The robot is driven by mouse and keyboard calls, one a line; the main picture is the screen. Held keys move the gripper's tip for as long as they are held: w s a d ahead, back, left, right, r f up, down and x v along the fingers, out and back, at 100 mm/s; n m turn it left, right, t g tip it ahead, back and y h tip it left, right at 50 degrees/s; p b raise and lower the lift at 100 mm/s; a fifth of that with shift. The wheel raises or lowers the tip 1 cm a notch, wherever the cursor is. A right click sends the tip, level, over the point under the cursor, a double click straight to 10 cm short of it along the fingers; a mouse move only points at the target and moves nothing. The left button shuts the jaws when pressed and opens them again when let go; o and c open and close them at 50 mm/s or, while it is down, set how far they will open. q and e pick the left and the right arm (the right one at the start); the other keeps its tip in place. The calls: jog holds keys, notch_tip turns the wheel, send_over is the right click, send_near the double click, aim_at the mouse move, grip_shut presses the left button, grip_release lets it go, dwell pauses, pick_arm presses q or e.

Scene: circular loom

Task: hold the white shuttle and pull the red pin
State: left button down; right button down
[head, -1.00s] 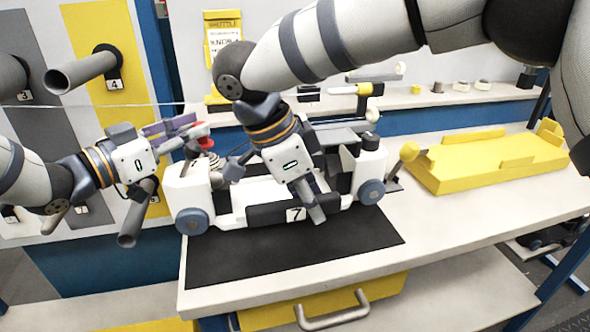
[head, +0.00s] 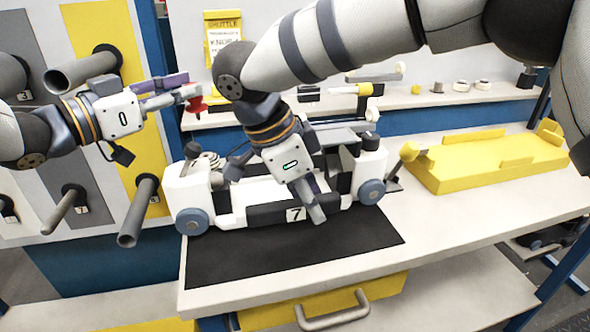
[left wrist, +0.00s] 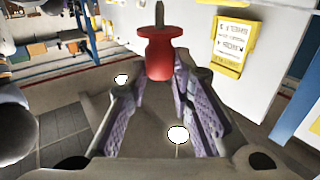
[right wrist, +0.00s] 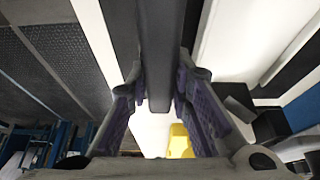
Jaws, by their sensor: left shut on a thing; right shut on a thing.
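The white shuttle (head: 265,196), with a black front panel marked 7 and blue-grey wheels, sits on the black mat at the table's front. My right gripper (head: 315,208) reaches down over its middle and is shut on a dark bar of the shuttle, seen between the fingers in the right wrist view (right wrist: 160,75). My left gripper (head: 185,98) is shut on the red pin (head: 195,104), held in the air above and clear of the shuttle's left end. In the left wrist view the red pin (left wrist: 160,52) sits between the fingertips, its thin metal stem showing.
The black mat (head: 290,260) lies on the white table. A yellow tray (head: 490,165) stands to the right. Grey pegs on the panel (head: 140,215) stick out at left. A yellow drawer with a handle (head: 335,312) is below the tabletop.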

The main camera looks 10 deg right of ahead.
dwell(0.4)
jog(key=c, duration=1.4)
grip_release()
jog(key=shift+o, duration=0.2)
